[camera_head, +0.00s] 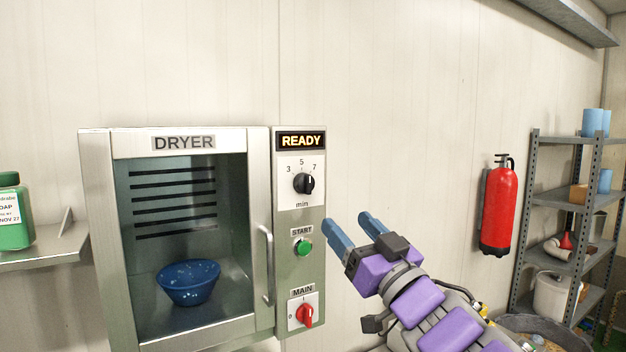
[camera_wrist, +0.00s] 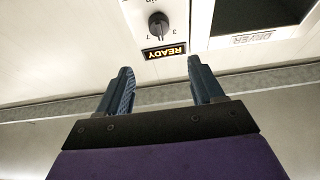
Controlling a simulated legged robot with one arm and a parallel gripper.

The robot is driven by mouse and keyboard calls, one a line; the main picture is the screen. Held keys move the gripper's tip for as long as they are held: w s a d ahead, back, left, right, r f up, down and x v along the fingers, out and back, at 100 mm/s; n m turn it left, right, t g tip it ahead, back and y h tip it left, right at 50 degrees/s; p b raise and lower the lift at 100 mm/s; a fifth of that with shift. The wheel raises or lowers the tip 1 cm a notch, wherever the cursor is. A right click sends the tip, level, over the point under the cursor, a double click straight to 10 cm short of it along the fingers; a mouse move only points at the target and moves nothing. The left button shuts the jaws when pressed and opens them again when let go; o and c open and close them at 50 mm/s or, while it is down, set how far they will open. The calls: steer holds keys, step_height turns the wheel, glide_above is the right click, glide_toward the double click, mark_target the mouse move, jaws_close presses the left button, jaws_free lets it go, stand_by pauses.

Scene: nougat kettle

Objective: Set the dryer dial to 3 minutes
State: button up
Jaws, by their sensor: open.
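The dryer (camera_head: 95,220) is a steel cabinet with a DRYER label and a glass door. Its black dial (camera_head: 304,183) sits on a white plate marked 3, 5, 7 and min. The dial's pale mark appears to lean up and right, towards 7. The dial also shows upside down in the wrist view (camera_wrist: 158,24), above the fingertips. My gripper (camera_head: 347,219) has blue fingers and is open and empty, right of the panel and apart from the dial. In the wrist view my gripper's fingers (camera_wrist: 161,64) are spread below the READY display (camera_wrist: 164,52).
Below the dial are a green START button (camera_head: 303,247) and a red MAIN switch (camera_head: 305,314). The door handle (camera_head: 267,265) stands out left of the panel. A blue bowl (camera_head: 188,283) is inside the dryer. A fire extinguisher (camera_head: 498,207) hangs on the wall to the right.

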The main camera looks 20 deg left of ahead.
mark_target(310, 182)
steer(key=p+x, duration=0.1)
steer(key=x, duration=1.3)
steer(key=shift+w+a+r, duration=0.1)
steer(key=shift+w+a, duration=0.2)
steer(key=shift+c, duration=0.4)
steer(key=c, duration=0.9)
steer(key=shift+p, duration=0.3)
steer(key=shift+c, duration=0.2)
